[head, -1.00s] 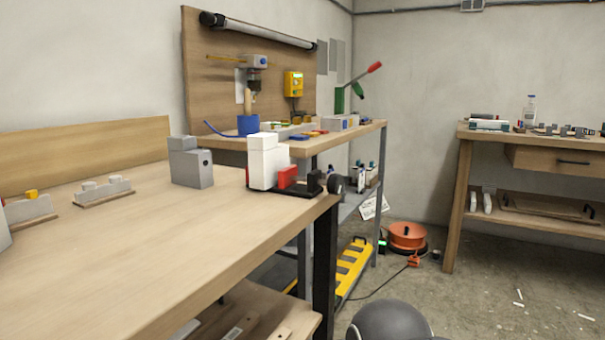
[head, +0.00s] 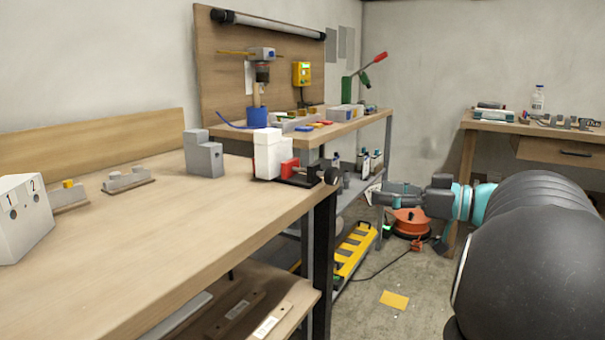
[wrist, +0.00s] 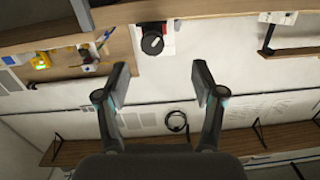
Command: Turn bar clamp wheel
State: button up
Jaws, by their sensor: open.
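The bar clamp (head: 300,174) lies at the right corner of the near wooden bench. It is dark with a red part against a white block (head: 267,155). Its dark round wheel (head: 331,176) sticks out past the bench edge. In the wrist view a black disc with a white mark, apparently this wheel (wrist: 152,42), shows above and between the fingertips. My gripper (head: 376,193) is open and empty, to the right of the wheel in the head view and apart from it. Its two fingers also show spread in the wrist view (wrist: 161,80).
A grey stepped block (head: 203,155) and a white box marked 1 and 2 (head: 22,218) stand on the bench. Behind is a second bench with a drill (head: 262,62).

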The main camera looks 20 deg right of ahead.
aim_at(337, 177)
jog(key=shift+n+t, duration=0.3)
jog(key=x, duration=0.4)
jog(key=p+x, duration=0.1)
jog(key=x, duration=0.3)
jog(key=d+r+p+x, duration=0.1)
jog(key=x, duration=0.3)
jog(key=shift+w+a, duration=0.2)
jog(key=shift+w, duration=0.4)
